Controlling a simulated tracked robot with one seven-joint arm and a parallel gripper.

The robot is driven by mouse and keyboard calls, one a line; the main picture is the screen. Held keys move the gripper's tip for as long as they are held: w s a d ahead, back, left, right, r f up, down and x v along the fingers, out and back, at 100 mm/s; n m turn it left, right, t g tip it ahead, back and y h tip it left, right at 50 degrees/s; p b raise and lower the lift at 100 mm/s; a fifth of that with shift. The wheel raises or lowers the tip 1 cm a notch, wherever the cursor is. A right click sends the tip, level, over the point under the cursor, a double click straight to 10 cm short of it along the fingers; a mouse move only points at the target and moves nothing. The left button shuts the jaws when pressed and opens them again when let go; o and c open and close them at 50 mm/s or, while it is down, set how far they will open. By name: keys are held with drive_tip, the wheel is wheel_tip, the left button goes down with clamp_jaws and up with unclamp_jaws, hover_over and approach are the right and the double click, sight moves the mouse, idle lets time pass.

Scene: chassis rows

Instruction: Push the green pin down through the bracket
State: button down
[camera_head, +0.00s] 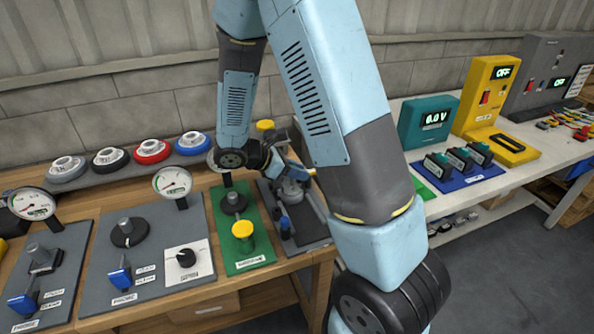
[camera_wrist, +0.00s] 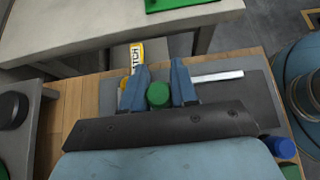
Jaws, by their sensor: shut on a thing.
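In the wrist view the green pin (camera_wrist: 158,95) shows its round green top between the two blue fingers of my gripper (camera_wrist: 160,82). The fingers are closed around it. In the head view my gripper (camera_head: 296,174) is over the grey panel (camera_head: 308,234) at the right end of the wooden bench, pointing down among its fittings. The green pin cannot be made out there. The bracket is not clearly visible in either view; my gripper covers that spot, so how deep the pin sits cannot be told.
On the left stands a green panel (camera_head: 218,198) with a yellow knob (camera_head: 242,229). A blue fitting (camera_head: 284,222) is at the front of the grey panel. In the wrist view a white bar (camera_wrist: 217,76) lies right of the fingers. A white bench (camera_head: 535,155) stands farther right.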

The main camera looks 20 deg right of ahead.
sight(297, 187)
drive_tip(key=shift+f, duration=2)
idle(0.7)
drive_tip(key=c, duration=0.8)
unclamp_jaws()
drive_tip(key=v, duration=1.3)
drive_tip(key=shift+a+r, duration=0.25)
drive_tip(key=shift+a, duration=0.05)
drive_tip(key=s+d+r+m+t+y, duration=0.2)
drive_tip(key=s+d+r+m+y, duration=0.1)
drive_tip(key=s+r+m, duration=0.3)
drive_tip(key=s+d+r+m+t+y, duration=0.1)
drive_tip(key=s+d+r+m+y, duration=0.2)
drive_tip(key=s+r+m, duration=0.3)
drive_tip(key=s+d+r+m+t+y, duration=0.2)
drive_tip(key=s+d+r+m+y, duration=0.2)
drive_tip(key=r, duration=0.5)
drive_tip(key=shift+s+r+m+t+y, duration=0.25)
drive_tip(key=shift+s+m, duration=0.25)
drive_tip(key=shift+s, duration=0.35)
drive_tip(key=shift+s+r+m+t+y, duration=0.15)
drive_tip(key=shift+s+m+y, duration=0.3)
drive_tip(key=shift+s, duration=0.4)
